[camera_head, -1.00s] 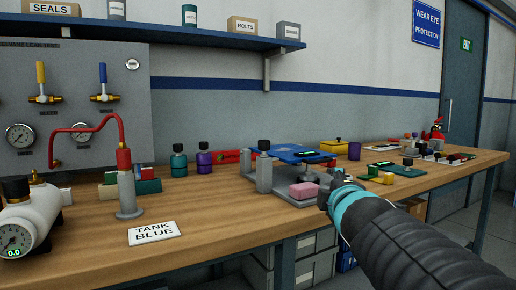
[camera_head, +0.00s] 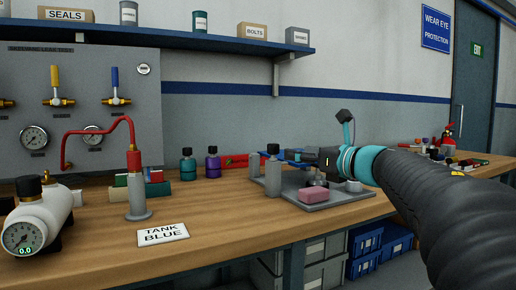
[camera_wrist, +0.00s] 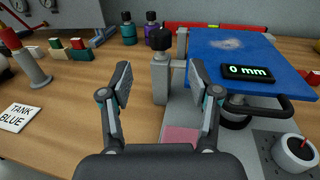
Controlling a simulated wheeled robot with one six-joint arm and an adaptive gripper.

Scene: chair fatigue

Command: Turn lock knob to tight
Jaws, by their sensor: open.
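A black knob (camera_head: 273,149) tops a grey upright post (camera_head: 273,180). In the wrist view the black knob (camera_wrist: 160,38) is straight ahead, between and beyond my two fingers. No mark shows whether it is tight. My gripper (camera_wrist: 161,80) is open and empty, with the post visible in the gap. In the head view my gripper (camera_head: 296,156) reaches left towards the post, just right of the knob. A blue plate (camera_wrist: 225,60) beside the post carries a black display (camera_wrist: 247,72) reading 0 mm. My arm hides most of the plate in the head view.
A round grey dial with a red pointer (camera_wrist: 297,150) is at the wrist view's lower right. Teal (camera_head: 188,166) and purple (camera_head: 212,164) bottles stand behind.

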